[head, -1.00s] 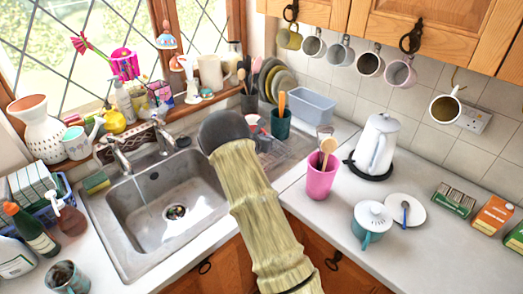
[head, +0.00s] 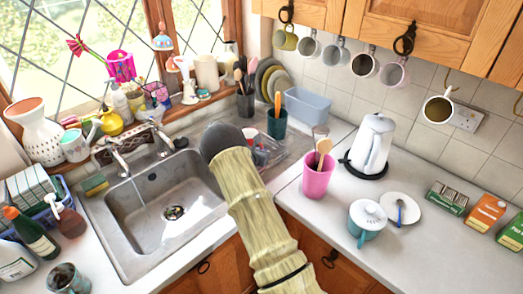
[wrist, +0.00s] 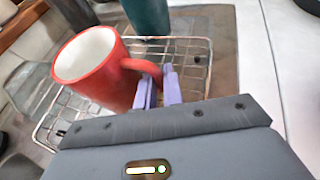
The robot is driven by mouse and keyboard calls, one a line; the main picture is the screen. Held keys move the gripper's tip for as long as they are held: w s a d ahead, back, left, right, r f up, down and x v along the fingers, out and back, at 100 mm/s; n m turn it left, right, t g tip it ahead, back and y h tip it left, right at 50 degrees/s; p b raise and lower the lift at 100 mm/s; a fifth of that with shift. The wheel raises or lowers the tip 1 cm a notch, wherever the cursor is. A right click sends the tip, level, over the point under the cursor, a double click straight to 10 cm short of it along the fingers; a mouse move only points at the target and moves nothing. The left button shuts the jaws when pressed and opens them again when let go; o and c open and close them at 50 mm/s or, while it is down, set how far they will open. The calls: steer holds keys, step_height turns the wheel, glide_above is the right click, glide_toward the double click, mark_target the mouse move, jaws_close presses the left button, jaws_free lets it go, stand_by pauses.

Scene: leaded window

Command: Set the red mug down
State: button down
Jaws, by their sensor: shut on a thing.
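The red mug (wrist: 95,70) is in the wrist view, its white inside showing and its mouth tilted toward the left. My gripper (wrist: 159,88) has its two pale purple fingers shut on the mug's handle at the right side. The mug is over the wire rack (wrist: 193,50); I cannot tell whether its base touches the wires. The rack's draining area (head: 287,150) shows just right of my arm's dark end.
A dark teal utensil pot (wrist: 148,15) stands close behind the mug; it also shows in the head view (head: 277,124). The steel sink (head: 150,200) is left of my arm. A pink cup (head: 318,178) and white kettle (head: 372,145) stand right.

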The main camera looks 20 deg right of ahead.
steer(key=c, duration=1.5)
jaws_free()
steer(key=b+v, duration=0.3)
steer(key=v, duration=0.9)
steer(key=shift+r, duration=0.1)
